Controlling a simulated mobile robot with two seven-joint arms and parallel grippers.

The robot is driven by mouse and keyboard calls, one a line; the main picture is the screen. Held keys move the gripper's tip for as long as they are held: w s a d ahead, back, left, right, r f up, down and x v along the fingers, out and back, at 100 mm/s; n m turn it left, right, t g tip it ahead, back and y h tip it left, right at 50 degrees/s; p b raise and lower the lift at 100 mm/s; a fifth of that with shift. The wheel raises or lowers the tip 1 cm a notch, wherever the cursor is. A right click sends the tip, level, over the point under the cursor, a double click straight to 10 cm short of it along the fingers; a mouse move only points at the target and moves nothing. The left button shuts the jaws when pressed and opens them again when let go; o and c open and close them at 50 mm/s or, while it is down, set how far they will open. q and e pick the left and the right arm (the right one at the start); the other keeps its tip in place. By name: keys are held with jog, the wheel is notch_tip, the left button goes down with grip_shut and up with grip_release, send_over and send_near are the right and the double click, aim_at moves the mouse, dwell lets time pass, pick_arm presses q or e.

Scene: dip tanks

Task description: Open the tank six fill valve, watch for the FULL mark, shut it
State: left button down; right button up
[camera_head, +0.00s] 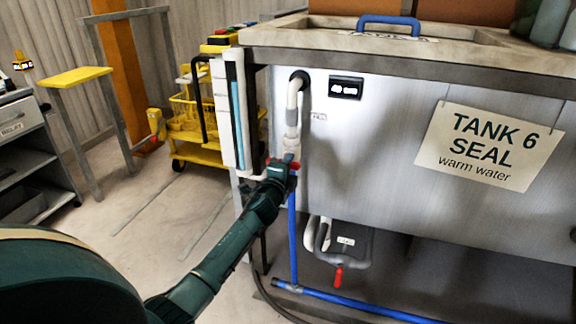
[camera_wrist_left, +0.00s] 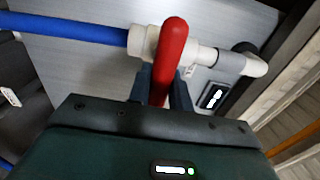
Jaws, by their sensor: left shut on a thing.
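Tank six (camera_head: 400,140) is a grey metal tank with a sign (camera_head: 488,145) reading "TANK 6 SEAL warm water". Its fill valve sits where the white pipe (camera_head: 292,105) meets the blue pipe (camera_head: 293,235). My left gripper (camera_head: 281,168) is at this valve and mostly hides it. In the left wrist view, the red valve handle (camera_wrist_left: 172,45) is between the fingers of my gripper (camera_wrist_left: 163,88), shut on it. The handle crosses the pipe there. A white upright panel with a blue strip (camera_head: 236,115) stands at the tank's left corner; no FULL mark is readable. My right gripper is out of view.
A dark display (camera_head: 345,88) is on the tank front. A red-handled drain valve (camera_head: 338,277) hangs below. A blue handle (camera_head: 388,22) lies on top. A yellow cart (camera_head: 190,125) stands behind left, and a grey drawer unit (camera_head: 25,150) at far left. Floor between is clear.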

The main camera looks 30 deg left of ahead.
pick_arm(q)
jog(key=c, duration=1.3)
grip_release()
jog(key=p+v, duration=0.2)
jog(key=v, duration=1.1)
jog(key=shift+s+a, duration=0.1)
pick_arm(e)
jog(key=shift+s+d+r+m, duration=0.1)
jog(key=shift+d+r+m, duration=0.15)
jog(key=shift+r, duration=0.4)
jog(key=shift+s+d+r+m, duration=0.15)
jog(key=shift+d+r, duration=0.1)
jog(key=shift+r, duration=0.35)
pick_arm(q)
jog(key=shift+f, duration=0.1)
